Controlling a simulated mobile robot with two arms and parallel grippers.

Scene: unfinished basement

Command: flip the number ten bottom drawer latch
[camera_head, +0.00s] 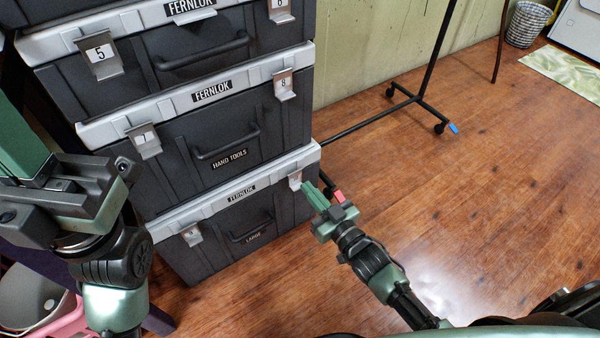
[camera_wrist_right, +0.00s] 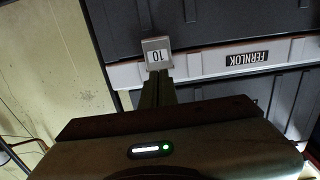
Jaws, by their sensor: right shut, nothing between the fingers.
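The number 10 latch (camera_head: 295,180) is a small metal plate at the right end of the bottom drawer's pale rim (camera_head: 262,186). In the right wrist view the latch (camera_wrist_right: 156,53) shows its number upside down, where the pale rim meets the dark drawer front. My right gripper (camera_head: 308,188) is shut and empty, its green fingertips right at the latch. In the wrist view the fingertips (camera_wrist_right: 157,76) overlap the latch's near edge; I cannot tell whether they touch. My left gripper (camera_head: 22,140) is at the left edge, partly cut off, its jaws unclear.
Dark FERNLOK drawers stack above, with a HAND TOOLS drawer (camera_head: 228,130) and a number 8 latch (camera_head: 284,85). Another latch (camera_head: 192,236) is on the bottom drawer's left. A black wheeled rack (camera_head: 412,98) stands behind. The wooden floor (camera_head: 480,210) to the right is clear.

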